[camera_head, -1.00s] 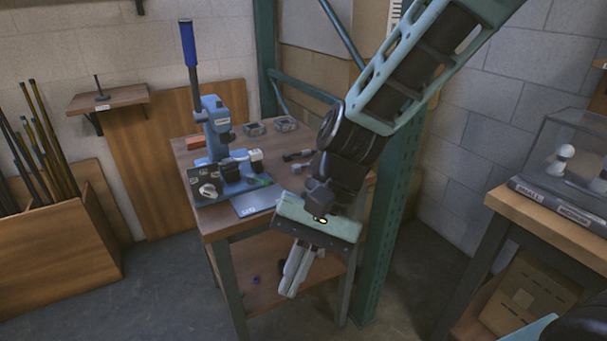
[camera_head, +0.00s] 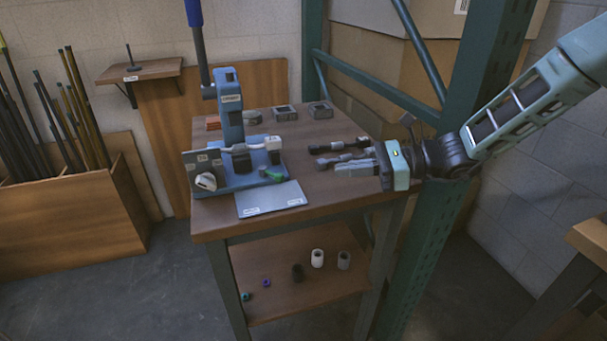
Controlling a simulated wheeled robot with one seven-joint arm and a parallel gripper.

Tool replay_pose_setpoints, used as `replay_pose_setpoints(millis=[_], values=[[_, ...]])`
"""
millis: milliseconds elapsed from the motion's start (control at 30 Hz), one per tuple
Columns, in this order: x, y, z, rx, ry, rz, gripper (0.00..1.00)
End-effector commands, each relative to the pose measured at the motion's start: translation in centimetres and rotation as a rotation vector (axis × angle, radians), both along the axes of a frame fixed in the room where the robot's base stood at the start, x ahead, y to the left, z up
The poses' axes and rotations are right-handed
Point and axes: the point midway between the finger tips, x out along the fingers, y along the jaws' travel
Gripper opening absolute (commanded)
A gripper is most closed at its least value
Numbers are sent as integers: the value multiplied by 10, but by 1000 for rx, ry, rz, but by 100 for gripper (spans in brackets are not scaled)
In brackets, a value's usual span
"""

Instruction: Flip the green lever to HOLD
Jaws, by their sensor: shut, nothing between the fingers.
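The small green lever (camera_head: 273,175) sits low at the right front of the blue bench press (camera_head: 232,115), beside the grey plate. Its labels are too small to read, so I cannot tell which position it is in. My gripper (camera_head: 338,171) is over the right part of the table, with its fingers pointing left toward the lever. It is shut and empty, and apart from the lever by a clear gap.
A grey labelled plate (camera_head: 270,199) lies before the press. A black panel with a white knob (camera_head: 206,181) stands left of the lever. Dark tools (camera_head: 340,146) lie behind my fingers. A green rack post (camera_head: 470,110) rises at the table's right. Loose parts lie on the lower shelf (camera_head: 300,290).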

Motion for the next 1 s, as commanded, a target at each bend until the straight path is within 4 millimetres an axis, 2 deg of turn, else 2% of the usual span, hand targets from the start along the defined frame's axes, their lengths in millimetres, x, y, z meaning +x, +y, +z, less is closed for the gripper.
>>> replay_pose_setpoints(millis=[167, 633, 800, 1000], values=[[0, 9, -2, -1, -1, 4, 0], [9, 84, -17, -1, -1, 4, 0], [10, 96, -19, -1, 0, 3, 0], [11, 98, -20, -2, 0, 2, 0]])
